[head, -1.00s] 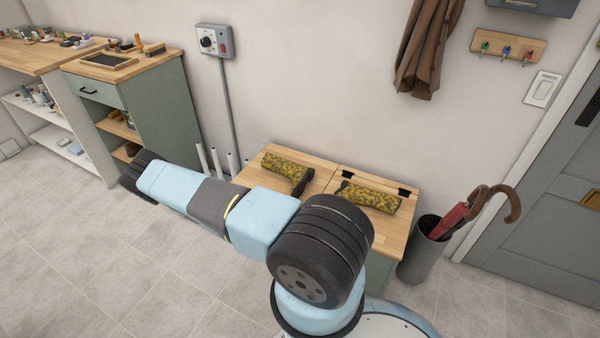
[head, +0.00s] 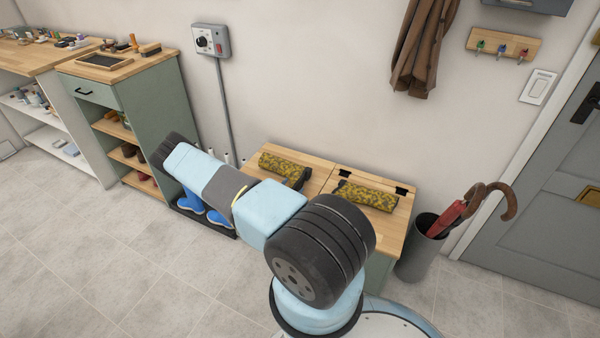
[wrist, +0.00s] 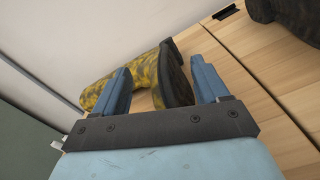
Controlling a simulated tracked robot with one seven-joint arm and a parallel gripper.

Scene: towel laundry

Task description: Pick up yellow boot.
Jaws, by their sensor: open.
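Two yellow boots with dark mottling and dark soles lie on their sides on a wooden bench top (head: 318,183).
Blue boots (head: 219,217) stand on a dark tray left of the bench, partly behind my arm. An umbrella stand (head: 423,258) is at the bench's right. A green cabinet (head: 165,125) stands at left. The left floor is clear.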

